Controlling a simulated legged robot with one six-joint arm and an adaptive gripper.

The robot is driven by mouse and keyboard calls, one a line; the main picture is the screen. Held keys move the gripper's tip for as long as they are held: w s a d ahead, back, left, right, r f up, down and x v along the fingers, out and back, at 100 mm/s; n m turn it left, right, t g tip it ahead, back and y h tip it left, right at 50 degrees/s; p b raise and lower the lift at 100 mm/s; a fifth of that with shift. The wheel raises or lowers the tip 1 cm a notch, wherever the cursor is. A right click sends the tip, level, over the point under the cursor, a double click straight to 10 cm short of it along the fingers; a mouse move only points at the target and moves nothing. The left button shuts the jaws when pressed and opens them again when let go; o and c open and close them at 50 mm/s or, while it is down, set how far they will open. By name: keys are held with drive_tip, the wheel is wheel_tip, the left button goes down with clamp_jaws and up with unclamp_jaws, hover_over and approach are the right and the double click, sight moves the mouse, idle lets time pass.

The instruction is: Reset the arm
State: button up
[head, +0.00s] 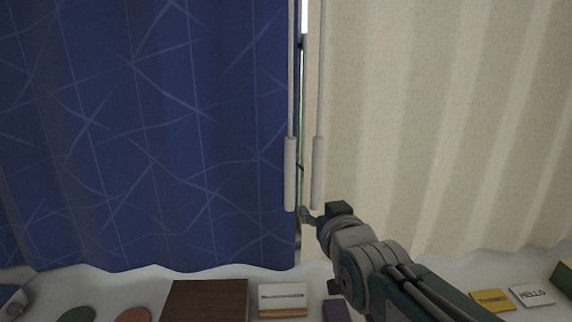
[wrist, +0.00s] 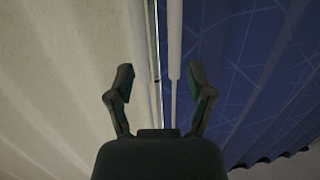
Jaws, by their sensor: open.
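My arm reaches up from the lower right in the head view, and my gripper (head: 308,216) is at its end, just below the lower ends of two hanging curtain wands. In the wrist view my gripper (wrist: 160,92) shows two dark fingers spread wide apart, with nothing held between them. The left wand (head: 290,174) and the right wand (head: 317,172) have thick pale handles. In the wrist view the wands run down behind the space between the fingers; I cannot tell how far beyond the fingertips they are.
A blue patterned curtain (head: 150,130) hangs at left and a cream curtain (head: 440,120) at right, with a narrow gap between. Below is a pale surface with a brown wooden board (head: 205,300), a small white box (head: 283,296), a yellow card (head: 491,300) and a HELLO card (head: 531,295).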

drive_tip(key=s+d+f+m+g+h, duration=0.1)
drive_tip(key=s+d+f+g, duration=0.2)
drive_tip(key=s+f+g, duration=0.2)
drive_tip(key=s+d+f+g+h, duration=0.1)
drive_tip(key=s+d+f+g, duration=0.2)
drive_tip(key=s+f, duration=0.6)
drive_tip(key=s+g, duration=0.2)
drive_tip(key=s, duration=0.3)
drive_tip(key=shift+s+d+m+h, duration=0.25)
drive_tip(key=shift+m+h, duration=0.05)
drive_tip(key=shift+m, duration=0.1)
drive_tip(key=shift+f, duration=0.1)
